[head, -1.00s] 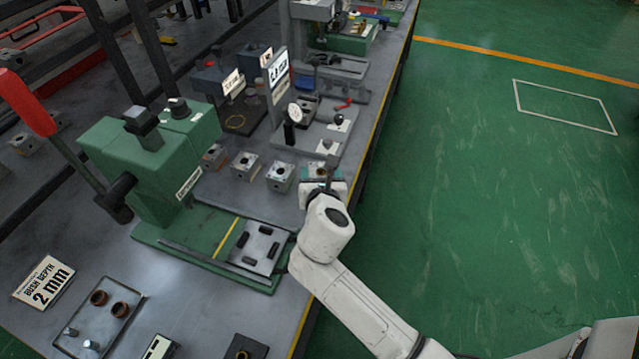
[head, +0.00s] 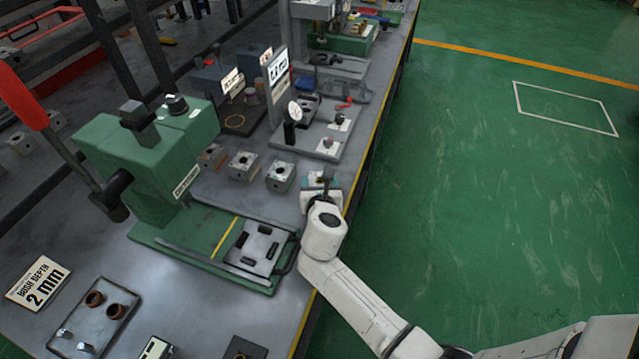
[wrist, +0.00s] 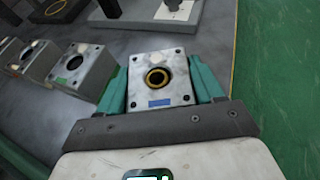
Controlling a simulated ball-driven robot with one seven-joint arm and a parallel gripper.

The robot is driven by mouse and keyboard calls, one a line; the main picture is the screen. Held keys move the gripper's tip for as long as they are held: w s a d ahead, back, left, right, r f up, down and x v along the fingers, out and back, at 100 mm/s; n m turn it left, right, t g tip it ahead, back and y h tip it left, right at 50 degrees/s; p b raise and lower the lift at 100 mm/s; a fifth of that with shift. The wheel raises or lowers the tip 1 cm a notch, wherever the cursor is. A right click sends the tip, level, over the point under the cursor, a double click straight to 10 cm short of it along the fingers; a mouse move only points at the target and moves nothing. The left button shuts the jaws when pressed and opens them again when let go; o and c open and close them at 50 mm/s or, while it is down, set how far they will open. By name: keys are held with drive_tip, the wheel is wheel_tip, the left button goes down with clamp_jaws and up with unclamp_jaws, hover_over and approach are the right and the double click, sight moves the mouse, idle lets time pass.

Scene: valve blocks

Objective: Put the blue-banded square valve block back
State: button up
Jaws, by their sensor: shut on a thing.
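The blue-banded square valve block (wrist: 160,78) is a grey metal block with a dark round bore, a brass-coloured ring in it, corner holes and a blue mark on its near face. My gripper (wrist: 161,84) has green fingers on its left and right sides and is shut on it. In the head view my gripper (head: 320,184) is over the bench near its right edge, right of the row of blocks. My wrist hides much of the held block there. I cannot tell whether it touches the bench.
Grey blocks (head: 280,176) (head: 243,165) stand left of my gripper; one in the wrist view (wrist: 84,68) has a green mark. A gauge plate (head: 318,143) lies beyond. A green press (head: 150,150) and its fixture plate (head: 254,248) are nearer left. Green floor is open to the right.

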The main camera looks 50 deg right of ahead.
drive_tip(key=shift+f, duration=0.1)
drive_tip(key=o, duration=1.4)
